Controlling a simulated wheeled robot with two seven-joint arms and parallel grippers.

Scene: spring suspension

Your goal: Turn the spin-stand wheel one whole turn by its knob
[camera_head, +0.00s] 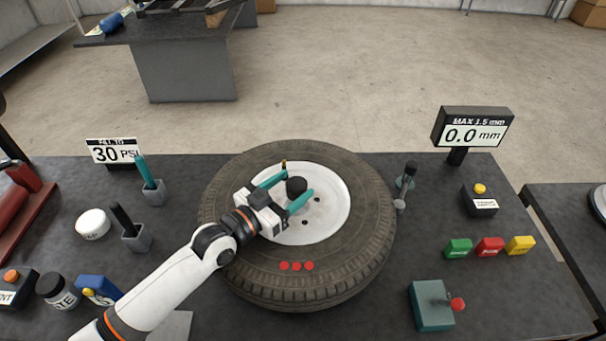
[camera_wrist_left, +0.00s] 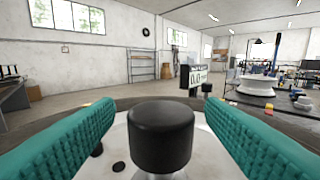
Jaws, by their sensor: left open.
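The spin-stand wheel lies flat on the dark bench, with a black tyre (camera_head: 365,245) around a white rim (camera_head: 330,205). A black knob (camera_head: 296,187) stands up on the wheel's white face; it also shows large in the left wrist view (camera_wrist_left: 160,136). My left gripper (camera_head: 290,188) is open, with its teal fingers on either side of the knob. In the left wrist view the knob shows between the two fingers (camera_wrist_left: 160,145), with gaps on both sides. My right gripper is not in view.
A display (camera_head: 472,130) reading 0.0 mm stands behind right, and a dial probe (camera_head: 403,185) stands close to the tyre's right side. A teal box (camera_head: 431,305) with a red-knobbed lever sits front right. Pen holders (camera_head: 136,238) and jars crowd the left.

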